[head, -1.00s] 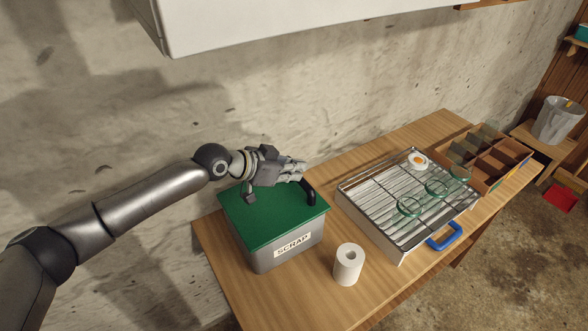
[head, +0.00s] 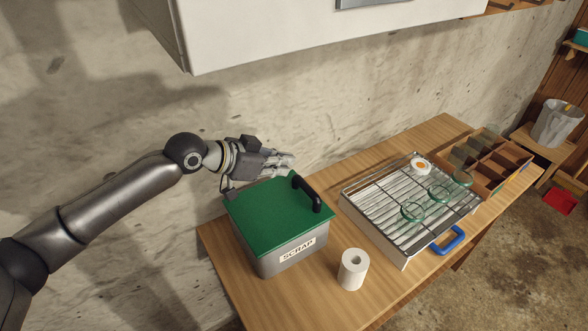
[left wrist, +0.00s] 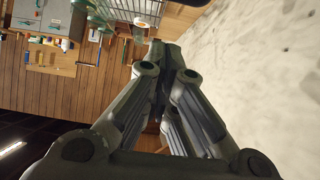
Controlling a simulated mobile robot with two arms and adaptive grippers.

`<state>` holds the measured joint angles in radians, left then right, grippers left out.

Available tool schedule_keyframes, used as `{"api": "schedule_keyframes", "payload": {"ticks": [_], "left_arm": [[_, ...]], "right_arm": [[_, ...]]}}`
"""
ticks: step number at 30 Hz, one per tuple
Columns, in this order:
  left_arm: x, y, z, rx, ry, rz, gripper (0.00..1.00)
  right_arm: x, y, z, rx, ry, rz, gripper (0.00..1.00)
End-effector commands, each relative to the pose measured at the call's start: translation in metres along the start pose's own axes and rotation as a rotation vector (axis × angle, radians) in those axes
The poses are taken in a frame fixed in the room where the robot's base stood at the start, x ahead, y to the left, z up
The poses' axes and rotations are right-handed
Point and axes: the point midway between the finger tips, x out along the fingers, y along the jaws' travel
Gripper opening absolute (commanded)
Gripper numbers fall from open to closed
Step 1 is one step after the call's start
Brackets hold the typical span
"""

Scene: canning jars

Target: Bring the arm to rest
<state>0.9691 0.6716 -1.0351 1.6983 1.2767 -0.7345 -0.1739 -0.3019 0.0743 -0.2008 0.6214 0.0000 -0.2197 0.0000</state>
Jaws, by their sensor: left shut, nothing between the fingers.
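My left gripper (head: 280,163) is shut and empty. In the head view it is held in the air above the back of the grey scrap bin (head: 285,258), near the wall. The bin's green lid (head: 265,218) is on, with a black handle (head: 309,194) at its right side. The gripper looks apart from the lid and handle. In the left wrist view the closed fingers (left wrist: 165,50) show with nothing between them. My right gripper is in neither view.
A white paper roll (head: 352,270) stands before the bin. A white cabinet (head: 300,30) hangs above.

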Motion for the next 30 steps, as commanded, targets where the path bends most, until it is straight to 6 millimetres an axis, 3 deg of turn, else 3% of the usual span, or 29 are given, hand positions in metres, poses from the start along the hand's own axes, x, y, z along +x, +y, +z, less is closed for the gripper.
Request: {"api": "schedule_keyframes", "payload": {"ticks": [7, 16, 24, 30], "left_arm": [[-0.036, -0.001, 0.000, 0.001, 0.001, -0.002, 0.00], [-0.038, 0.008, 0.004, 0.002, -0.008, 0.010, 0.00], [-0.010, 0.069, 0.054, 0.013, -0.066, 0.054, 0.00], [-0.002, 0.108, 0.095, -0.016, -0.109, 0.037, 0.00]], "right_arm": [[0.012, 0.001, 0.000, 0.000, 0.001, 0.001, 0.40], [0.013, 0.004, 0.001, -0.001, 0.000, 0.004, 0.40], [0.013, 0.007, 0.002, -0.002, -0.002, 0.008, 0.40], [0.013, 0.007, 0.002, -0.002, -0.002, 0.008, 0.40]]}}
